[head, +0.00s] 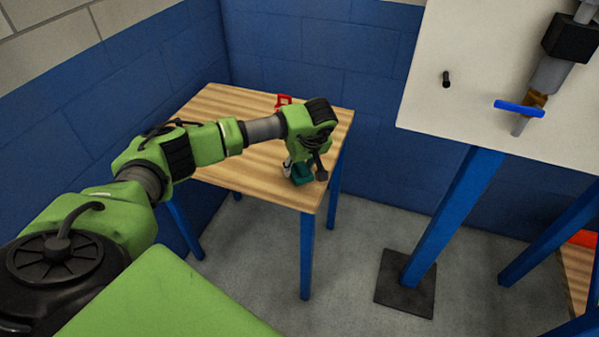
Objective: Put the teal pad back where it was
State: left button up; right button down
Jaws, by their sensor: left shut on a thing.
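The teal pad (301,174) is at the front right part of the wooden table (222,104), under the end of my left arm. My left gripper (304,170) points down over the table and is shut on the teal pad. Its fingers are small in the head view and partly hidden by the wrist. I cannot tell whether the pad touches the tabletop. My right gripper is not in view.
A red object (283,101) sits at the table's back edge, partly hidden by my arm. A white panel (430,75) on blue legs stands at the right, with a black peg (446,79) and a pipe with a blue-handled valve (519,108). The table's left part is clear.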

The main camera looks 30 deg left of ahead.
pick_arm(q)
jog(key=shift+f, duration=0.1)
jog(key=shift+f, duration=0.1)
jog(key=o, duration=1.1)
jog(key=shift+f, duration=0.1)
